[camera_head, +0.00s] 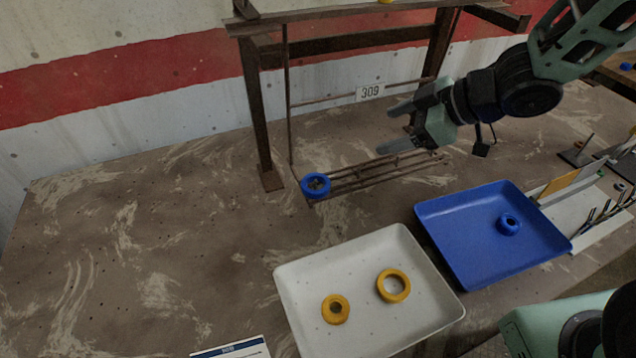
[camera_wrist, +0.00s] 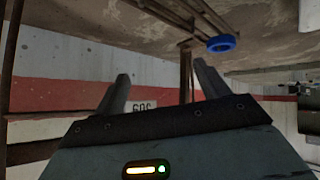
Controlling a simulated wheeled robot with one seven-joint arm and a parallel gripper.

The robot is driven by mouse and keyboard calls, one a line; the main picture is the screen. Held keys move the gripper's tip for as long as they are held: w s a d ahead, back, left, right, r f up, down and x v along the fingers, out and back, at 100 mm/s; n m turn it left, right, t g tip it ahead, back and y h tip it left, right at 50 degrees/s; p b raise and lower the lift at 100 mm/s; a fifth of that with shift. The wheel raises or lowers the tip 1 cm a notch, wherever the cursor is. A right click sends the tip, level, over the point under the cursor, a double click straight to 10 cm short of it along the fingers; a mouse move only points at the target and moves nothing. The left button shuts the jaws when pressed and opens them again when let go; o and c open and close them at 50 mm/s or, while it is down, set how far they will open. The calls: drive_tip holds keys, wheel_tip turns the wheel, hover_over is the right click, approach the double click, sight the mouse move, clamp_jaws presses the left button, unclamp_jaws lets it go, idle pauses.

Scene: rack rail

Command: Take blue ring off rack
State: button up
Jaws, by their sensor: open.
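A blue ring (camera_head: 315,185) is at the left front end of the dark metal rack's low rails (camera_head: 385,172). I cannot tell exactly how it sits on them. It also shows in the wrist view (camera_wrist: 221,44), at the top right of centre. My gripper (camera_head: 388,130) is open and empty, above the rails and to the right of the ring, clear of it. In the wrist view my two fingers (camera_wrist: 160,72) stand apart with nothing between them. A second, smaller blue ring (camera_head: 509,224) lies in the blue tray (camera_head: 450,245).
A white tray (camera_head: 300,290) at the front holds two yellow rings (camera_head: 393,286). The rack frame's post (camera_head: 257,110) and upper bars stand behind the rails, with a "309" label (camera_head: 370,92). Slotted holders (camera_head: 585,220) are at the right. The table's left side is clear.

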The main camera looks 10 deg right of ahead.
drive_tip(key=s+d+n+g+y, duration=0.3)
drive_tip(key=s+g+y, duration=0.1)
drive_tip(key=s, duration=0.1)
approach(316, 182)
drive_tip(key=shift+w+a+f+y+b, duration=0.2)
drive_tip(key=shift+a+f, duration=0.15)
drive_tip(key=shift+f, duration=0.15)
drive_tip(key=shift+w+a+f+y+b, duration=0.1)
drive_tip(key=shift+a+f+y, duration=0.1)
drive_tip(key=shift+a+f, duration=0.25)
drive_tip(key=shift+x, duration=2.9)
drive_tip(key=shift+s+r, duration=0.1)
drive_tip(key=shift+c, duration=0.3)
drive_tip(key=c, duration=1)
